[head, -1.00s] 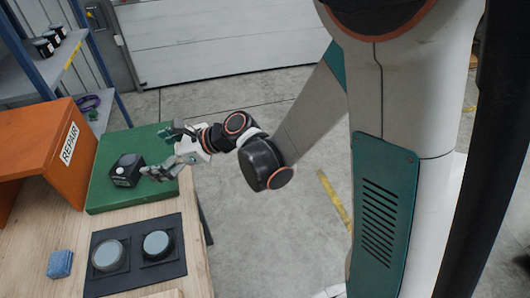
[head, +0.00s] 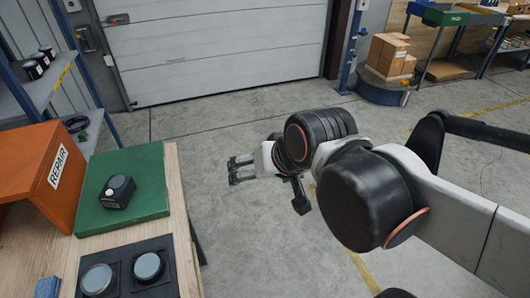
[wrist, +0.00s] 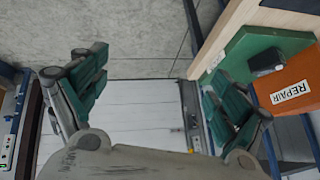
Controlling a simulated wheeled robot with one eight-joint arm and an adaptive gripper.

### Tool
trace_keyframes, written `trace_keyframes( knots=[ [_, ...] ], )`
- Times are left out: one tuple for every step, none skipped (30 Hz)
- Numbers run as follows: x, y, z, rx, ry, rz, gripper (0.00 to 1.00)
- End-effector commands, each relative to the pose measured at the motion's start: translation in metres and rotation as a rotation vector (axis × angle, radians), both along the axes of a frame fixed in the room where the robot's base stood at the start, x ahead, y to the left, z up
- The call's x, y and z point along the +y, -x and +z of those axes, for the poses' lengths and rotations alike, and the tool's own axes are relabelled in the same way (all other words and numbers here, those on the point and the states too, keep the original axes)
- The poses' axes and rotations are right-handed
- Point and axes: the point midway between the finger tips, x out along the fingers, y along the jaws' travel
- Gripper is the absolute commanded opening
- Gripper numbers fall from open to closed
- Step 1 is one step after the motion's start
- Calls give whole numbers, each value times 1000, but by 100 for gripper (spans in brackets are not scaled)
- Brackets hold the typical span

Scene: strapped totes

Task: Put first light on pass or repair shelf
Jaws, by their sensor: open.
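A black box-shaped light with a round grey top (head: 117,191) sits on a green mat (head: 150,213) on the workbench. It shows partly in the wrist view (wrist: 266,61). The orange shelf marked REPAIR (head: 30,165) stands left of the mat. A distant green bin (head: 447,16) with a small label, seemingly PASS, stands on a bench at the back right. My gripper (head: 236,170) is open and empty, right of the workbench over the floor, apart from the light. Both spread fingers show in the wrist view (wrist: 160,98).
A black tray (head: 125,272) with two round grey-topped pieces lies at the bench front, near a blue block (head: 47,287). A blue-framed rack (head: 40,80) holds dark items at left. Cardboard boxes (head: 388,55) stand at back right. The floor before the white roller door is clear.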

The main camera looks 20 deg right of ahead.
Motion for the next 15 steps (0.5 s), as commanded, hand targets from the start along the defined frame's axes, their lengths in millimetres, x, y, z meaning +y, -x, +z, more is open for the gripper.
trace_keyframes(
  knots=[
    [-8,9,0,-6,60,35,90],
    [-12,13,0,-9,94,57,90],
    [-17,17,1,-12,133,82,90],
    [-20,19,1,-13,158,97,90],
    [-23,21,2,-13,178,109,90],
    [-25,23,2,-15,198,123,90],
    [-27,24,2,-15,209,131,90],
    [-28,25,2,-15,217,135,90],
    [-28,25,2,-15,224,139,90],
    [-29,26,2,-16,226,140,90],
    [-29,26,2,-16,226,141,90],
    [-29,25,2,-16,225,141,90],
    [-28,25,2,-16,225,140,90],
    [-28,25,2,-15,225,141,90],
    [-28,25,2,-15,224,140,90]
  ],
)
